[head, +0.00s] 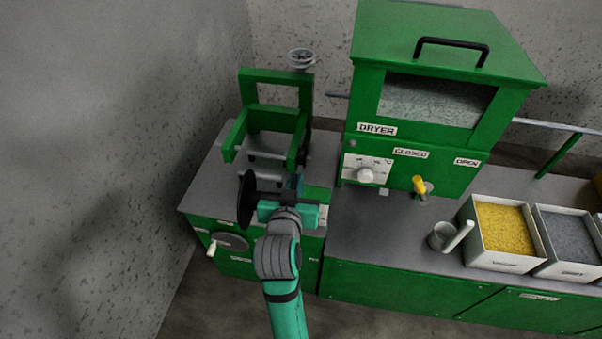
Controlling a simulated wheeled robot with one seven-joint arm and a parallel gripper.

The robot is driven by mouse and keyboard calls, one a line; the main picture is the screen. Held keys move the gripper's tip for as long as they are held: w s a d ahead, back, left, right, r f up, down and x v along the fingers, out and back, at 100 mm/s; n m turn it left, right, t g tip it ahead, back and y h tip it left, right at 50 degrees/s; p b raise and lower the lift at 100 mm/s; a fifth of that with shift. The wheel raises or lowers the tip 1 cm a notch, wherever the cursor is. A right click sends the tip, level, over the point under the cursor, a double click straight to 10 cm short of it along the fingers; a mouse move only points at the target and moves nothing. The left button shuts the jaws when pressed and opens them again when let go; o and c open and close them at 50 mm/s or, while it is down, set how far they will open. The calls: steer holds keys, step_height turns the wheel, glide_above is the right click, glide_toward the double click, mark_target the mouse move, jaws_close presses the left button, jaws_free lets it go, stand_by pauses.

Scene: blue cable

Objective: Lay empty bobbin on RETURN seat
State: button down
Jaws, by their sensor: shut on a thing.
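A black bobbin (246,200) shows in the head view as a round disc, tilted on edge, just left of my gripper. My gripper (284,196) is teal and shut on the bobbin. It is over the front part of the left bench. The grip point and the rest of the bobbin are hidden by my wrist. Grey bars (266,179) stand on the bench just behind the bobbin, inside a green frame (272,112). I cannot read any RETURN label, so I cannot tell which part is the RETURN seat.
A green dryer (430,145) stands right of my arm, with a yellow-handled lever (419,186). A scoop (443,238) and bins of yellow (503,229) and grey pellets stand farther right. A crank (229,243) projects from the left bench front. The bench's left corner is bare.

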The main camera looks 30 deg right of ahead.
steer(key=w+a+f+n+t+y, duration=0.1)
steer(key=a+f+n+y, duration=0.3)
steer(key=a+f, duration=0.9)
steer(key=w+a+f+n+t+y, duration=0.2)
steer(key=w+a+f+n+y, duration=0.1)
steer(key=a+f, duration=1)
step_height(320, 180, down, 4)
steer(key=shift+a+n+y, duration=0.3)
steer(key=shift+n+y, duration=0.2)
steer(key=shift+y, duration=0.5)
steer(key=shift+w+d, duration=0.1)
